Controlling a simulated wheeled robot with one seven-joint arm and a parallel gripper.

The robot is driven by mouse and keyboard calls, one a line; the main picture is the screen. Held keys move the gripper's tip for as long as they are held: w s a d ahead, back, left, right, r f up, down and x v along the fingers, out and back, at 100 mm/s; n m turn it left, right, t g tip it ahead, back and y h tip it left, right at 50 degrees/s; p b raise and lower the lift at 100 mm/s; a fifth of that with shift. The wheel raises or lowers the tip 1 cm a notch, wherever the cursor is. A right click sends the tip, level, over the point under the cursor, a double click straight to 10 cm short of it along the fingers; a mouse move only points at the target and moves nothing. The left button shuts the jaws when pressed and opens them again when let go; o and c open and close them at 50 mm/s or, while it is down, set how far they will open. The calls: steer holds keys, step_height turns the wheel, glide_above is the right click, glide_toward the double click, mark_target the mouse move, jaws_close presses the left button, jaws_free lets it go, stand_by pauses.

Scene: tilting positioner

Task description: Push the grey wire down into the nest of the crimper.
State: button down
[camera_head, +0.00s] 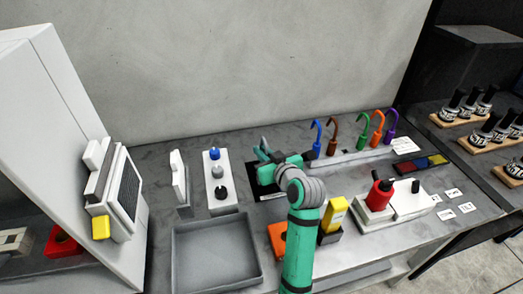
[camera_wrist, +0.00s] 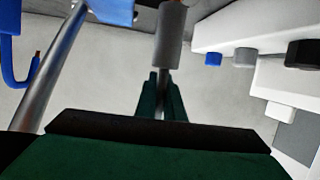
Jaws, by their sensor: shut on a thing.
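My gripper (camera_head: 264,154) is over a black patch at the middle of the table in the head view. In the wrist view its two dark green fingers (camera_wrist: 161,98) are shut on a thin grey rod below a thicker grey cylinder (camera_wrist: 170,38); this looks like the grey wire. Its far end is cut off by the frame's top. I cannot tell for sure which device is the crimper; a white base with a red, black-topped part (camera_head: 380,194) stands right of my arm. No nest is clearly visible.
Blue (camera_head: 317,138), brown, green, orange and purple hooked wires stand on a rack at the back. A white block with blue, grey and black knobs (camera_head: 220,196) is left of my gripper. A grey tray (camera_head: 213,274) and a yellow block (camera_head: 334,214) are in front.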

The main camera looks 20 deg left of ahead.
steer(key=shift+f, duration=0.85)
steer(key=c, duration=1.8)
jaws_free()
steer(key=v, duration=1)
steer(key=shift+s+d+r, duration=0.25)
